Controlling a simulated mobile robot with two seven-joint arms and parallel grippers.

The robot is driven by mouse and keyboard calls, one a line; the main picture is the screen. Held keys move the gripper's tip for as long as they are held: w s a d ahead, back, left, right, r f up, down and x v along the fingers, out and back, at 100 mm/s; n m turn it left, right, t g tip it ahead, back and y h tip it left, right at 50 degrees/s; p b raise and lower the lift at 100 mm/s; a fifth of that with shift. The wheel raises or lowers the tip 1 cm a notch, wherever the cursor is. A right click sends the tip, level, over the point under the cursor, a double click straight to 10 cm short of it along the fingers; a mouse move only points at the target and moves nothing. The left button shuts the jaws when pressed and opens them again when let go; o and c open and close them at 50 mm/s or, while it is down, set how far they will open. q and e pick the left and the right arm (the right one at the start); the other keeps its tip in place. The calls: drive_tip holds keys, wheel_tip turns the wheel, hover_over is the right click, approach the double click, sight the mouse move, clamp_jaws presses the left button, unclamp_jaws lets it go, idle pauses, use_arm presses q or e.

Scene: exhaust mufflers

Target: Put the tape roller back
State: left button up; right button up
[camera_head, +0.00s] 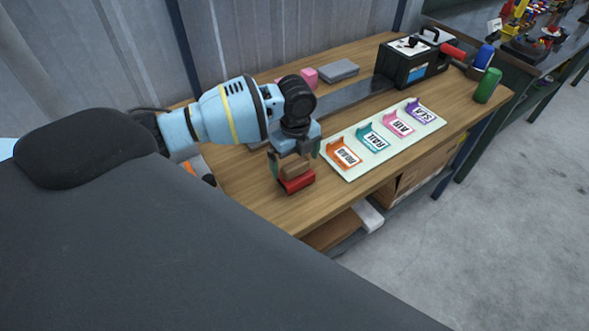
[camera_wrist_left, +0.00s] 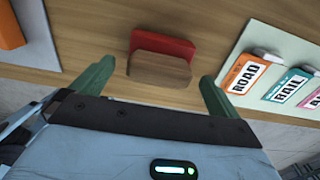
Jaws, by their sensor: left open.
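A red block-like item (camera_head: 297,184) with a brown wooden-looking top lies near the table's front edge, left of the label board. I cannot tell for sure whether it is the tape roller. It also shows in the left wrist view (camera_wrist_left: 160,68), with the brown part towards me. My left gripper (camera_head: 294,166) is open, pointing down over this item. In the left wrist view its green fingers (camera_wrist_left: 157,74) stand apart on either side of the brown part, with gaps visible. My right gripper is in neither view.
A pale board (camera_head: 357,172) holds coloured ROAD, RAIL, AIR and SEA labels. A black machine (camera_head: 408,62), a grey box (camera_head: 338,70) and a green cylinder (camera_head: 488,86) stand farther back. An orange item (camera_wrist_left: 10,27) lies left of the gripper.

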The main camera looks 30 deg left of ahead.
use_arm(q)
wheel_tip(320, 180, up, 7)
drive_tip(key=shift+r, duration=0.15)
idle(0.4)
